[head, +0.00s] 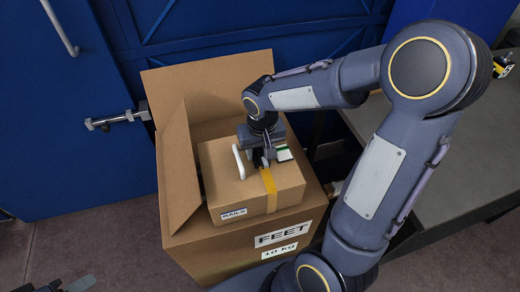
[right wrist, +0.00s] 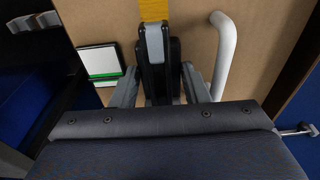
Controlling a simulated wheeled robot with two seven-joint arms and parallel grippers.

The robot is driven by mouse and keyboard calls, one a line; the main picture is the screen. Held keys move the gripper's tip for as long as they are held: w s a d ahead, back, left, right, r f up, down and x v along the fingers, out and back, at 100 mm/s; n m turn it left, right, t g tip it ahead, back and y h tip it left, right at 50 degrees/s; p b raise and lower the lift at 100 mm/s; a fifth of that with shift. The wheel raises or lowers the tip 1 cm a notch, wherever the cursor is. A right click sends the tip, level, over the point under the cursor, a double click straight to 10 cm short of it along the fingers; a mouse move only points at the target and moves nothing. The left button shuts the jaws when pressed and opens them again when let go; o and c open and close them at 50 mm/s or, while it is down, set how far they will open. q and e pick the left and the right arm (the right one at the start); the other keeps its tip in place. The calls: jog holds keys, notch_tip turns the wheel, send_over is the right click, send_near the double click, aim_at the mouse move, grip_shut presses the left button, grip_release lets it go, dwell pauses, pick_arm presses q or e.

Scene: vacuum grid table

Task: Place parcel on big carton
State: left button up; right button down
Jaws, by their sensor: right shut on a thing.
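In the right wrist view the gripper (right wrist: 160,65) shows close over the parcel's brown top (right wrist: 270,45), beside the white handle. The big carton (head: 230,258), marked "FEET" and "10 KG", is under and around the parcel in the head view. I cannot tell whether they touch. Dark parts of my left gripper (head: 78,284) barely show at lower left.
Tall carton flaps (head: 177,170) stand up at the back and left of the parcel. A grey table (head: 455,190) is on the right, behind my right arm. A blue door (head: 60,120) with a metal latch (head: 118,120) is at left.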

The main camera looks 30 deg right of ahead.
jog(key=c, duration=1.3)
grip_release()
jog(key=shift+f, duration=0.2)
jog(key=o, duration=0.5)
jog(key=shift+r, duration=0.1)
